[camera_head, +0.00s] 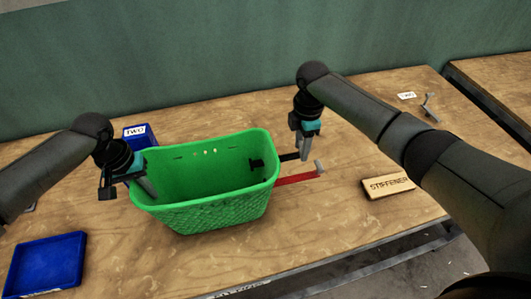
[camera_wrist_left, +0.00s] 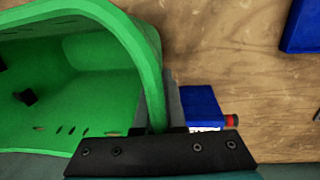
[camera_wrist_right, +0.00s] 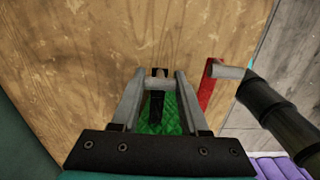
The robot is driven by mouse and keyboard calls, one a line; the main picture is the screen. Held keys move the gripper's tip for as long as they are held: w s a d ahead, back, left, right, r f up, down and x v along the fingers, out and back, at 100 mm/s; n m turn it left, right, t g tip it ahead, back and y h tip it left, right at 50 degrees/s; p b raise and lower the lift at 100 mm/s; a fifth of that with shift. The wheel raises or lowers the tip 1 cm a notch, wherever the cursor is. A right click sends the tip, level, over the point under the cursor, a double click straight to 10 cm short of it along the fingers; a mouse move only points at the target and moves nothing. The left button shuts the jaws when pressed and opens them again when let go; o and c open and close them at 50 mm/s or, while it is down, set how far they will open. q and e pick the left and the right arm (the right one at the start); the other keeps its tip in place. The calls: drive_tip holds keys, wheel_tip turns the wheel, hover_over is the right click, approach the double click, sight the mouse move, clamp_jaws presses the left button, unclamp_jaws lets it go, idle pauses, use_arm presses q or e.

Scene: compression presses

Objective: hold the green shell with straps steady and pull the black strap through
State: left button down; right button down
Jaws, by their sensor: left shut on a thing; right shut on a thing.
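The green shell (camera_head: 215,205) is an open basket standing on the wooden table. My left gripper (camera_head: 148,185) is shut on its left rim; the left wrist view shows the shell's green rim (camera_wrist_left: 150,70) between the fingers. The black strap (camera_head: 289,157) sticks out of the shell's right side near the back. My right gripper (camera_head: 304,155) is shut on its outer end, and the right wrist view shows the strap (camera_wrist_right: 157,105) between the fingers. A red strap (camera_head: 297,178) with a grey end piece sticks out of the same side, nearer the front, apart from my right gripper.
A blue bin labelled TWO (camera_head: 137,137) stands behind the shell's left side. An empty blue tray (camera_head: 45,265) lies at the front left. A wooden block marked STIFFENER (camera_head: 388,187) and a metal hook (camera_head: 431,107) lie to the right.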

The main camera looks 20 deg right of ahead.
use_arm(q)
drive_tip(key=shift+a, duration=0.15)
use_arm(e)
drive_tip(key=shift+d, duration=1.15)
drive_tip(key=shift+c, duration=1.7)
unclamp_jaws()
drive_tip(key=shift+a, duration=0.1)
wheel_tip(320, 180, up, 12)
use_arm(q)
drive_tip(key=c, duration=0.9)
unclamp_jaws()
